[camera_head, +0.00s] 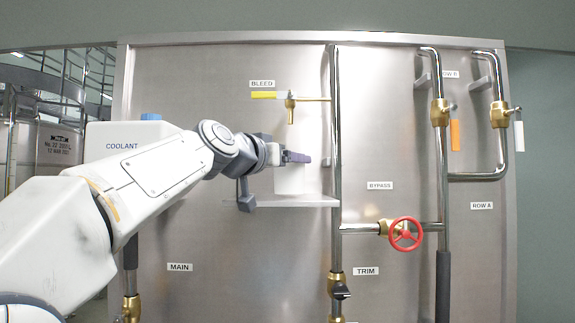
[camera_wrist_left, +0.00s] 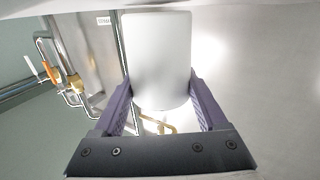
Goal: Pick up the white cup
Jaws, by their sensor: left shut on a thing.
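The white cup (camera_head: 290,180) is at the small shelf (camera_head: 300,202) on the steel panel, below the BLEED tap. In the left wrist view the cup (camera_wrist_left: 158,60) stands large between two purple fingers, one on each side. My left gripper (camera_head: 298,157) reaches in from the left and is shut on the cup. The gripper hides part of the cup in the head view. The cup's base is at or just above the shelf; I cannot tell whether it touches. My right gripper is not in view.
The BLEED tap (camera_head: 290,105) with its yellow handle hangs above the cup. A vertical steel pipe (camera_head: 336,120) runs close to the right of the cup. A red BYPASS wheel (camera_head: 404,234) is lower right. A COOLANT container (camera_head: 115,140) stands behind my left arm.

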